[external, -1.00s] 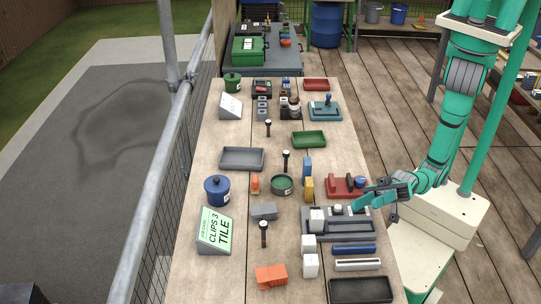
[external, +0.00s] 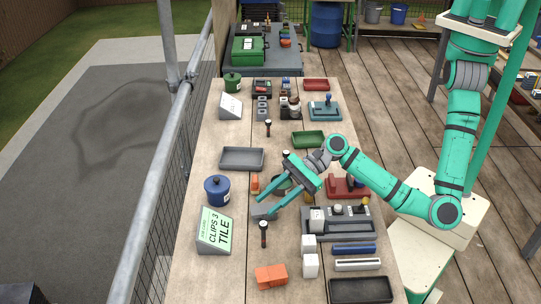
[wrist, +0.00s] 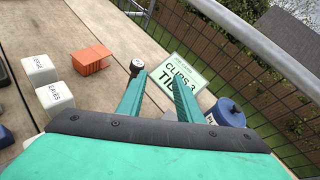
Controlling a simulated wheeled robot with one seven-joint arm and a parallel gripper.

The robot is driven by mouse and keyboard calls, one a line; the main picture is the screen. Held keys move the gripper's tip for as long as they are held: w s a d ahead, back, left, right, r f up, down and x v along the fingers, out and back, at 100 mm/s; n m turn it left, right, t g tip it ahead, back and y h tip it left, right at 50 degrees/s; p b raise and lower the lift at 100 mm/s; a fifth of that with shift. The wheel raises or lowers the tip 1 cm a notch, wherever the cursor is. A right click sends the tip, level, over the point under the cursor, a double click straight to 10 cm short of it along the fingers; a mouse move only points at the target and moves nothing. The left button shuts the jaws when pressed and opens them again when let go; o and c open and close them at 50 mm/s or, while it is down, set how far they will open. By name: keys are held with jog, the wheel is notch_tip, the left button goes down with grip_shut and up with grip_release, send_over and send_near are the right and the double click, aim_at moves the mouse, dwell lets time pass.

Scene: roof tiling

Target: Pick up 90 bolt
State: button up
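Black bolt-like pieces with pale round caps stand on the workbench; I cannot read a 90 on any of them. Another bolt-like piece (external: 286,158) stands farther back, and a third (external: 268,126) beyond that.
The sign reading CLIPS 3 TILE (external: 215,230) and a blue lidded pot (external: 217,190) stand at the left edge. An orange piece (external: 271,276) and white blocks (external: 310,266) lie in front. The grey slotted tray (external: 345,228) is to the right.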

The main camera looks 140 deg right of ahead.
aim_at(264, 236)
jog(key=shift+m+y, duration=0.7)
jog(key=shift+m, duration=0.2)
jog(key=a+f, duration=0.3)
jog(key=x, duration=0.5)
jog(key=shift+a+r+x, duration=0.15)
jog(key=shift+r+x, duration=0.05)
jog(key=shift+x, duration=1.2)
jog(key=shift+a+r+x, duration=0.15)
jog(key=shift+x, duration=1.2)
jog(key=shift+w, duration=0.2)
grip_shut()
